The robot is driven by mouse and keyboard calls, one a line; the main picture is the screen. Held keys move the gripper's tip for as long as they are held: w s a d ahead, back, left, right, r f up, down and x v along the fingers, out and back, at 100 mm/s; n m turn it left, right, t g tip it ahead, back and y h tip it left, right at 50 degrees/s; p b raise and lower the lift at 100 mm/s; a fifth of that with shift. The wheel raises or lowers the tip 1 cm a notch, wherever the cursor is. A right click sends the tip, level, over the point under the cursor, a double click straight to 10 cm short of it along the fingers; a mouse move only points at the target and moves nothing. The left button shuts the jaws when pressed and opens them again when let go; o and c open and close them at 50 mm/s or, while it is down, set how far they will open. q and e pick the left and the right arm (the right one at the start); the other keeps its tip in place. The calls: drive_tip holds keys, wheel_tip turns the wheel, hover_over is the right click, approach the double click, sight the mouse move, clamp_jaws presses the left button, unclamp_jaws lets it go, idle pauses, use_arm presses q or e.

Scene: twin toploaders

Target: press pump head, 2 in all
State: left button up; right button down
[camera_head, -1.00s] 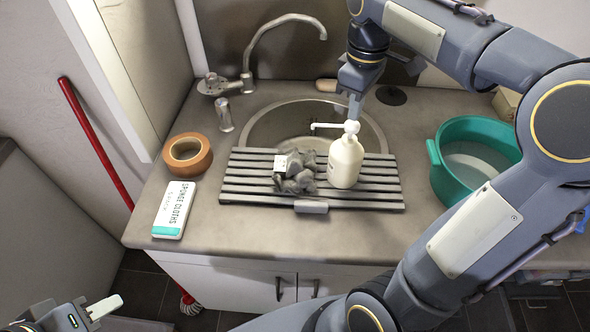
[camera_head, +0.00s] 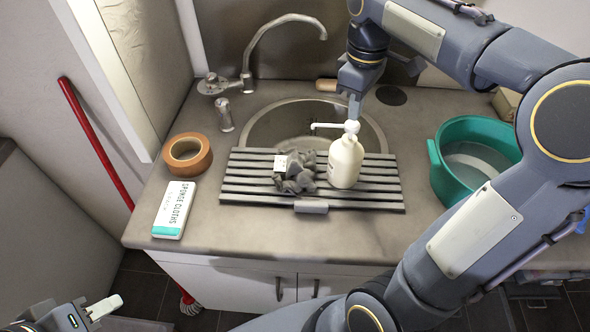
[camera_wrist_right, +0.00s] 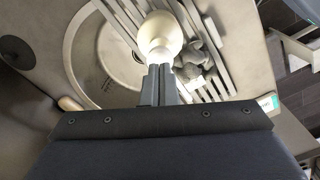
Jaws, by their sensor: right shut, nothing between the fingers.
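A cream pump bottle (camera_head: 345,163) stands upright on the slatted rack over the sink. Its white pump head (camera_head: 350,126) has a spout pointing left. My right gripper (camera_head: 355,108) is shut and empty, pointing down just above the pump head; I cannot tell if it touches. In the right wrist view the shut fingertips (camera_wrist_right: 159,72) overlap the top of the bottle (camera_wrist_right: 160,32) and hide most of the pump head. My left gripper (camera_head: 104,307) is at the bottom left corner, far from the bottle, with only part of it in view.
A teal basin (camera_head: 437,165) stands to the right. A tape roll (camera_head: 187,155) and a sponge cloths pack (camera_head: 173,210) lie on the left. The faucet (camera_head: 247,70) arches behind.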

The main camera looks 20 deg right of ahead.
sight(353, 123)
drive_tip(key=shift+f, duration=0.15)
drive_tip(key=shift+f+b, duration=0.95)
drive_tip(key=shift+f, duration=0.45)
drive_tip(key=shift+r, duration=0.1)
drive_tip(key=shift+r+p, duration=1.45)
drive_tip(key=shift+f, duration=0.1)
